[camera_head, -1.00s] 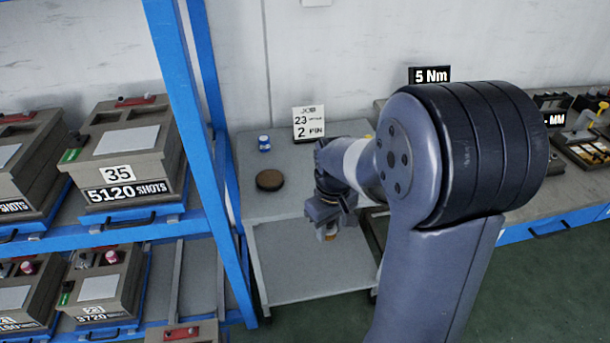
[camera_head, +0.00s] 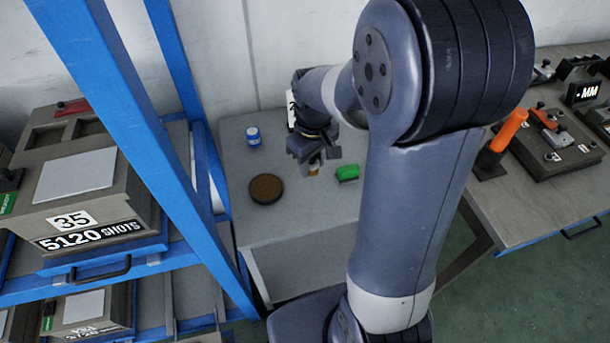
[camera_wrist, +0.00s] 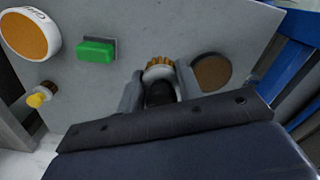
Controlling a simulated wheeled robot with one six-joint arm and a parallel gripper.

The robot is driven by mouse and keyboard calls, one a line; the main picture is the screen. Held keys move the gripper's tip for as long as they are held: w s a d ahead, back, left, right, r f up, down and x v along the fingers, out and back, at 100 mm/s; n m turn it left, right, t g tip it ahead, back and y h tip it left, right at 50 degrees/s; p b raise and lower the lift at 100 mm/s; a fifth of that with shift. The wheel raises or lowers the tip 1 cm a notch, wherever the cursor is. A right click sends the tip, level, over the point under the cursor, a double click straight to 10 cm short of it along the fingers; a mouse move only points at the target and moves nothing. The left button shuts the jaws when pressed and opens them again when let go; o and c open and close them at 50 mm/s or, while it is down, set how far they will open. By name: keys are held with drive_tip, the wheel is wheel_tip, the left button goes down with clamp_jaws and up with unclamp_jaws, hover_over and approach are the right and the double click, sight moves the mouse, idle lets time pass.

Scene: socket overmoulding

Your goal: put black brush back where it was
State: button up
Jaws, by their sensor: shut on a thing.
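My gripper (camera_head: 314,163) is over the grey table top in the head view, pointing down. In the wrist view my gripper (camera_wrist: 159,90) is shut on the black brush (camera_wrist: 160,94), whose dark body sits between the fingers. Its ridged tan end faces the table; a small tan-yellow part of the brush (camera_head: 314,171) shows below the fingers in the head view. I cannot tell whether it touches the table. A brown round disc (camera_head: 267,188) lies left of the gripper, and a green block (camera_head: 347,173) lies right of it.
A blue and white pot (camera_head: 253,137) stands behind the disc. The wrist view shows an orange-topped round tub (camera_wrist: 26,37) and a small yellow-ended item (camera_wrist: 39,98). A blue rack post (camera_head: 190,130) stands left of the table. The table's front left is clear.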

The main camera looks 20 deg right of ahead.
sight(311, 195)
wheel_tip(311, 195, down, 10)
drive_tip(key=shift+r+b, duration=0.1)
drive_tip(key=shift+b, duration=0.2)
drive_tip(key=shift+f, duration=0.2)
drive_tip(key=o, duration=1)
drive_tip(key=shift+r, duration=0.1)
drive_tip(key=shift+o, duration=0.2)
drive_tip(key=shift+r, duration=0.1)
wheel_tip(311, 195, up, 12)
drive_tip(key=shift+r+p, duration=0.1)
drive_tip(key=shift+p, duration=0.4)
